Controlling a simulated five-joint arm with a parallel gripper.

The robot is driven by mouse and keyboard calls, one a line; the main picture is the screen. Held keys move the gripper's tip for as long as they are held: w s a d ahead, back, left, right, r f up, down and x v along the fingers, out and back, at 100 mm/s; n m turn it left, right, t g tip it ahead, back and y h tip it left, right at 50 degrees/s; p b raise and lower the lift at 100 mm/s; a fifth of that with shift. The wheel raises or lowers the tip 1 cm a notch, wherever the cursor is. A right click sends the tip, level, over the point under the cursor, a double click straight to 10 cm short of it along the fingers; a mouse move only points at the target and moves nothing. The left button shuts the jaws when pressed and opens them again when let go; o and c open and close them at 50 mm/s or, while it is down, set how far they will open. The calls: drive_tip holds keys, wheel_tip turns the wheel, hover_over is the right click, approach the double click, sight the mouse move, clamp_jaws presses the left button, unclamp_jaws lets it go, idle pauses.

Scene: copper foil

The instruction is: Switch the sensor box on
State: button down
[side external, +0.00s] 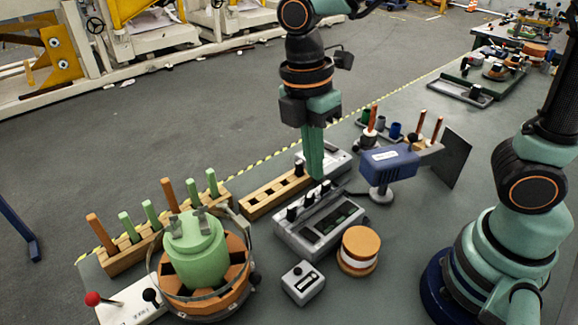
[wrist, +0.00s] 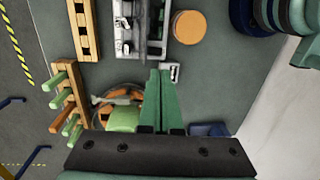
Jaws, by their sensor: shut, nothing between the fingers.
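A small light-grey box (side external: 291,291) with a dark slot and a small black knob on top sits at the front of the bench; I take it as the sensor box. It also shows in the wrist view (wrist: 175,72), just right of my fingertips in the picture and partly hidden. Its switch position is too small to read. My gripper (side external: 317,178) points down with its long green fingers together and nothing between them. In the side view its tips are in front of or above the back of a grey console (side external: 286,239), apart from the small box.
An orange-topped round spool (side external: 360,242) stands right of the box. A green cylinder in an orange ring (side external: 196,255) stands left, near a peg rack (side external: 124,254). A blue labelled head on a stand (side external: 389,164) is behind. Bare bench lies around the box.

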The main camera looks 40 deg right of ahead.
sight(319, 238)
drive_tip(key=shift+f, duration=0.15)
drive_tip(key=f, duration=0.4)
drive_tip(key=s+f, duration=0.1)
drive_tip(key=f, duration=0.4)
drive_tip(key=s+f, duration=0.1)
drive_tip(key=f, duration=0.3)
drive_tip(key=shift+f, duration=0.3)
drive_tip(key=shift+s+f, duration=0.15)
drive_tip(key=shift+f, duration=0.1)
drive_tip(key=shift+w+r, duration=0.3)
drive_tip(key=shift+w, duration=0.45)
